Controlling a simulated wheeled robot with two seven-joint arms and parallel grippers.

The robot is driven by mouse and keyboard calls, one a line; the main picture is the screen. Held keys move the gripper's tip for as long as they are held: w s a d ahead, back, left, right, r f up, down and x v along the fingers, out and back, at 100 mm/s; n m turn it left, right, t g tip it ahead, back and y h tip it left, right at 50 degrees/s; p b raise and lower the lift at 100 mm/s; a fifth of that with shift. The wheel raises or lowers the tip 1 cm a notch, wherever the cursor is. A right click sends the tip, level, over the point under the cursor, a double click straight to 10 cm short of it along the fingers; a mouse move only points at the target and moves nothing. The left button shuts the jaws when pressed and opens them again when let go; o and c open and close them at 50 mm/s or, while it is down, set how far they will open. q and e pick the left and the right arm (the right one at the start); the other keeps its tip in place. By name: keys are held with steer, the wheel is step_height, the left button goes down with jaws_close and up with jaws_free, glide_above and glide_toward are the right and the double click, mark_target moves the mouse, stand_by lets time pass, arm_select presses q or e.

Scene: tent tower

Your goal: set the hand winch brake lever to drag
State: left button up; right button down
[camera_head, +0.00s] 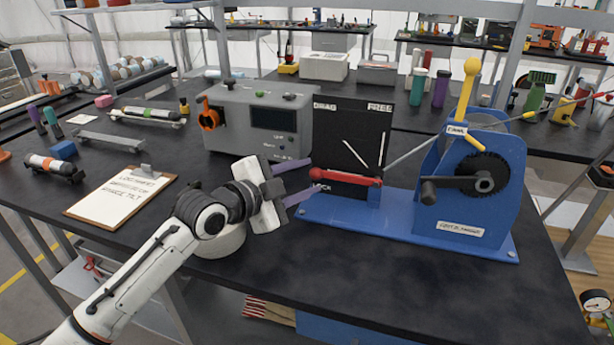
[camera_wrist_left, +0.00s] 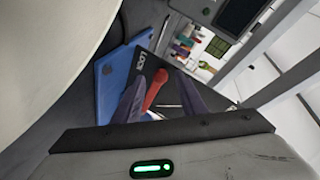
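The blue hand winch (camera_head: 480,190) stands on a blue base plate on the black table. Its black panel (camera_head: 350,130) reads DRAG at top left, what looks like FREE at top right, and LOCK at lower left. The red brake lever (camera_head: 345,177) lies nearly level, its tip pointing left beside LOCK. My left gripper (camera_head: 306,181) is open just left of the lever's tip. In the left wrist view the red lever (camera_wrist_left: 155,88) shows between the two spread fingers; I cannot tell whether they touch it. My right gripper is not in view.
A grey instrument box (camera_head: 258,120) with an orange knob stands behind my left gripper. A clipboard (camera_head: 122,197) lies to the left. The winch has a yellow pawl lever (camera_head: 468,95) and a black crank (camera_head: 450,187). Bare table lies in front of the winch.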

arm_select(q)
steer(key=shift+w+d+f, duration=0.15)
steer(key=shift+w+d, duration=0.2)
steer(key=shift+w, duration=0.1)
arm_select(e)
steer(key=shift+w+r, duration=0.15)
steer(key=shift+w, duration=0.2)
arm_select(q)
jaws_close()
steer(key=shift+w, duration=0.15)
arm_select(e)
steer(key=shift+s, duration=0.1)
